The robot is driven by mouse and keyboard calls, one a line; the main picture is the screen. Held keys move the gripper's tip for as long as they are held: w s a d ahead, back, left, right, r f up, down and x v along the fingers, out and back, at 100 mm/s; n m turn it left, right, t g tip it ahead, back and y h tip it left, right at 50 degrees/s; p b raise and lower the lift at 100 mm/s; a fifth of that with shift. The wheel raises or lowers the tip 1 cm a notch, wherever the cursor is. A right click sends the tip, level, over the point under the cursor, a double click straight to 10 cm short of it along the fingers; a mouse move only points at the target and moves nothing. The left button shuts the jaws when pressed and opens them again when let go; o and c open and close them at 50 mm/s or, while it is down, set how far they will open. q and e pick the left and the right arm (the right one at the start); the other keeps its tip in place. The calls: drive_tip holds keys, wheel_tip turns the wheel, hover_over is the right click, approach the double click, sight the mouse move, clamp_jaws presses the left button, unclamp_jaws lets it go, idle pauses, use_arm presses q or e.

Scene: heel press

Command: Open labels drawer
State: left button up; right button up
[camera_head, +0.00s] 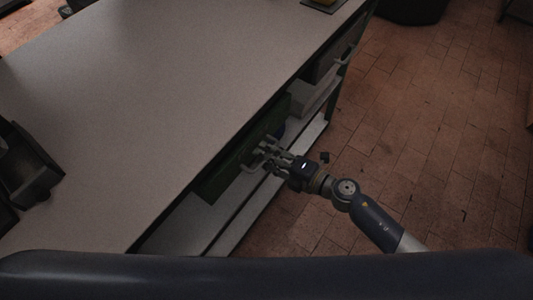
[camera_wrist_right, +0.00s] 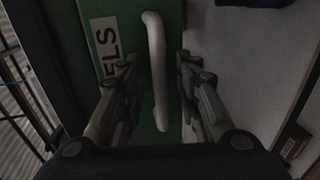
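The labels drawer has a green front (camera_wrist_right: 118,60) with a white label (camera_wrist_right: 104,45) whose visible letters end in "ELS". Its pale bar handle (camera_wrist_right: 156,70) stands upright in the right wrist view. My right gripper (camera_wrist_right: 157,70) is open, with one finger on each side of the handle and gaps on both sides. In the head view, the right gripper (camera_head: 266,153) is at the green drawer front (camera_head: 228,172) under the worktop, by the handle (camera_head: 252,167). My left gripper is not in view.
The grey worktop (camera_head: 150,90) overhangs the drawers. A dark device (camera_head: 30,165) stands on the left. The tiled floor (camera_head: 420,110) to the right is mostly clear.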

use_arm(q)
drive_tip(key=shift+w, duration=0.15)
use_arm(e)
drive_tip(key=shift+w+a, duration=0.1)
drive_tip(key=shift+a, duration=0.05)
drive_tip(key=shift+c, duration=0.2)
clamp_jaws()
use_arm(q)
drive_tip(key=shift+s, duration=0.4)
use_arm(e)
drive_tip(key=shift+f, duration=0.1)
